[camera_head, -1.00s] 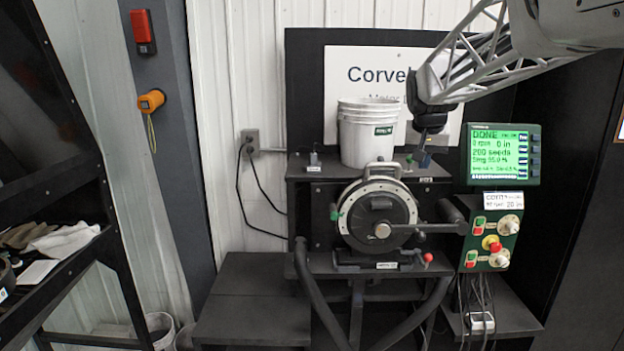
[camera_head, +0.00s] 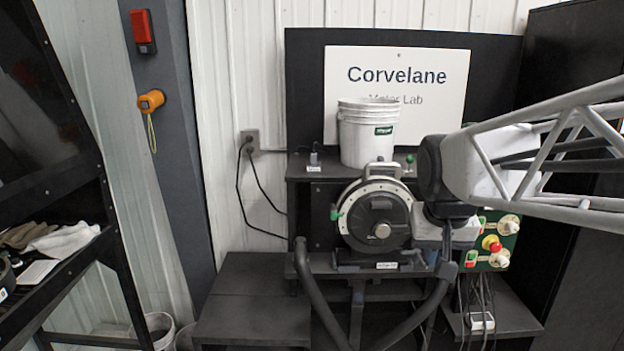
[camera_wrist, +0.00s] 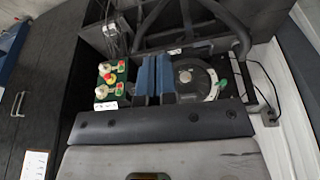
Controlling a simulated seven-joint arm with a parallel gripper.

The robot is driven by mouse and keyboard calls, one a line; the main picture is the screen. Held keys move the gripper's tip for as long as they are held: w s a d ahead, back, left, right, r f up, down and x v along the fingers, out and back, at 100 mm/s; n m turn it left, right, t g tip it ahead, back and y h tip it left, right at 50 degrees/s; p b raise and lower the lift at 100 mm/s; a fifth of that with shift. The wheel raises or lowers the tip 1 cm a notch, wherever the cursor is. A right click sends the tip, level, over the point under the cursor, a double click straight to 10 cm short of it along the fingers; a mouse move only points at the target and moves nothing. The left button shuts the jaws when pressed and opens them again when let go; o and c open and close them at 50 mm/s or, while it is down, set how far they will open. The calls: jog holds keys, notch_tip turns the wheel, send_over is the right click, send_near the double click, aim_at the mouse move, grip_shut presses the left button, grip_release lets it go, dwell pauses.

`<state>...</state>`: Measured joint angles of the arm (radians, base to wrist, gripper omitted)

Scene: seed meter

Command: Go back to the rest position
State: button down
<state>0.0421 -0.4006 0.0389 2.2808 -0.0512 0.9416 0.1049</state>
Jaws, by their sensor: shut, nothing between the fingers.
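My gripper (camera_head: 446,255) hangs in front of the right side of the seed meter, partly hiding the control panel and covering the display screen. In the wrist view its two blue fingers (camera_wrist: 152,78) are close together with nothing held. The round seed meter (camera_head: 378,222) with its pale rim stands on the black stand, left of my gripper in the head view. It also shows in the wrist view (camera_wrist: 196,79). Whether the gripper touches anything cannot be told; it seems apart from the meter.
A white bucket (camera_head: 368,135) stands on the stand's upper shelf. The control panel (camera_head: 503,241) with knobs and a red button is right of my gripper. A black shelf rack (camera_head: 75,170) stands at the left. A low black bench (camera_head: 250,318) has a clear top.

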jog(key=s+a+f, duration=0.1)
jog(key=s+f, duration=0.3)
jog(key=s, duration=0.3)
jog(key=s+a+f+n, duration=0.1)
jog(key=s+f, duration=0.4)
jog(key=s, duration=0.3)
jog(key=shift+g, duration=0.3)
jog(key=shift+a+f, duration=0.1)
